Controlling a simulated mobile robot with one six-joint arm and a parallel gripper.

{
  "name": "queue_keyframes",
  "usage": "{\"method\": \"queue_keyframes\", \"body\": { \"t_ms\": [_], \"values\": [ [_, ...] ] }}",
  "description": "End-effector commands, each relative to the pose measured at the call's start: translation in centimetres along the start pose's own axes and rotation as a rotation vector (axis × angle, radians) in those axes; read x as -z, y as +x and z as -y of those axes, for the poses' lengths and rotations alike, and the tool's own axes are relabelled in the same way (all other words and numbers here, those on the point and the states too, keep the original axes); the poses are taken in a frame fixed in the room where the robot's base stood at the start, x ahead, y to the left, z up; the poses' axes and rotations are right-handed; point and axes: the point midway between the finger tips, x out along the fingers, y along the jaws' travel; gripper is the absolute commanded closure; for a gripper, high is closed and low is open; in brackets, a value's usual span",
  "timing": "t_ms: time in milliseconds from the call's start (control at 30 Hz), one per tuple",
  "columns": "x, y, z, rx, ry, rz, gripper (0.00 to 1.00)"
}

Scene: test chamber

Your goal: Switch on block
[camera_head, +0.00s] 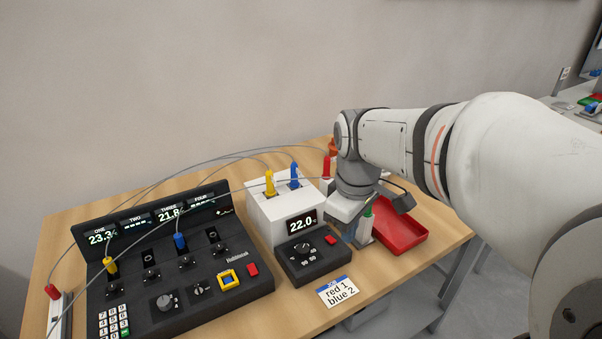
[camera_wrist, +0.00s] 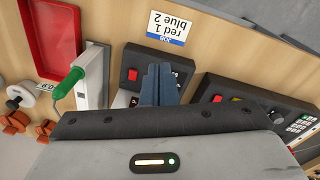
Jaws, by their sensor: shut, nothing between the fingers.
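The white block (camera_head: 285,213) stands in the middle of the table with a display reading 22.0 °C. A yellow and a blue probe stand in its top. Its black control box (camera_head: 316,262) sits in front, with a dial and a red switch (camera_head: 330,240) at its back right. In the wrist view the red switch (camera_wrist: 133,74) shows beside my fingers, on the control box (camera_wrist: 143,62). My gripper (camera_wrist: 158,80) is shut and empty, its blue-grey fingertips over the box and hiding its dial. In the head view my wrist is right of the block; the fingertips are hard to make out.
A large black instrument (camera_head: 190,265) with knobs and displays stands left of the block. A red tray (camera_head: 400,235) lies to the right. A green-handled tool (camera_wrist: 70,80) in a stand is close to my gripper. A card (camera_head: 338,291) reads red 1, blue 2. Cables arch overhead.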

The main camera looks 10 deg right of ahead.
Motion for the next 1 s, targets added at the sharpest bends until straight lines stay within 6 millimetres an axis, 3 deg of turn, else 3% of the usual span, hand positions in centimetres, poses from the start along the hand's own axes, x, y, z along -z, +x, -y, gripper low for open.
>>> {"method": "queue_keyframes", "body": {
  "t_ms": [33,200,433,633,1000],
  "values": [
    [1.6,-0.7,-1.3,0.021,-0.134,0.027,1.0],
    [6.0,-1.4,-4.8,0.104,-0.603,0.088,1.0],
    [10.1,-1.1,-7.9,0.211,-1.059,0.114,1.0],
    [11.3,-0.8,-8.7,0.251,-1.21,0.114,1.0],
    [11.4,-0.7,-8.7,0.253,-1.221,0.113,1.0]
  ]
}}
